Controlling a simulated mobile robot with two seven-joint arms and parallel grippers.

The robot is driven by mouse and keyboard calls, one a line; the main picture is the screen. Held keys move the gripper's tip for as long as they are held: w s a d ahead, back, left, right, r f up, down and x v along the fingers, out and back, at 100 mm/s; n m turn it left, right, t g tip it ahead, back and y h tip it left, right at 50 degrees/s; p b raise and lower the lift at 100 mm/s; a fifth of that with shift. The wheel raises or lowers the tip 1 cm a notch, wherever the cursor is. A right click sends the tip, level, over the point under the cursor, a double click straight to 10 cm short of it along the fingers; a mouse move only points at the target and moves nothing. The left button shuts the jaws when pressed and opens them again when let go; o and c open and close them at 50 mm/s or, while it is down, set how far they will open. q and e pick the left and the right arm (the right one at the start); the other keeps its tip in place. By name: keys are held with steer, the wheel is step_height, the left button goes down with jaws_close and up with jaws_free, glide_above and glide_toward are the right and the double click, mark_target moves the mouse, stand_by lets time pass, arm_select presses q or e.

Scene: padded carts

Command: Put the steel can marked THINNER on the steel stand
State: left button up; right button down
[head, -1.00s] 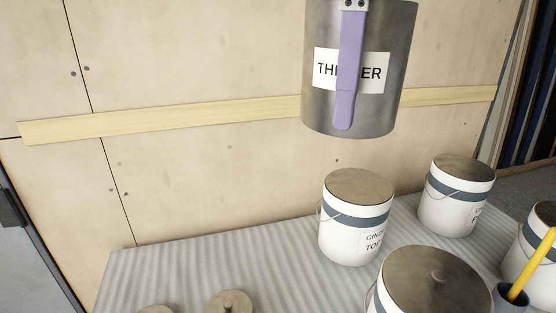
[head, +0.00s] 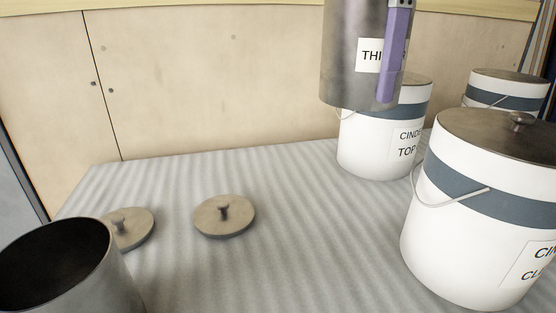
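The steel can marked THINNER (head: 345,70) hangs upright in the air at the top, cut off by the picture's upper edge. Its white label is partly covered. A purple finger of my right gripper (head: 390,80) lies against the can's front right side; the other finger is hidden, and the gripper seems closed on the can. The can's bottom overlaps a white bucket behind it in the picture. No steel stand can be made out in the head view. My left gripper is not in view.
A ribbed grey surface (head: 270,265) fills the foreground. White buckets stand right (head: 470,215), behind the can (head: 385,150) and at the far right (head: 500,90). Two round knobbed lids (head: 240,222) (head: 140,235) lie left of centre. An open dark steel vessel (head: 95,285) stands lower left.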

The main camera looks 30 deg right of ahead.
step_height(320, 180, down, 19)
steer(key=b, duration=0.3)
steer(key=shift+f, duration=0.1)
steer(key=c, duration=1.1)
jaws_free()
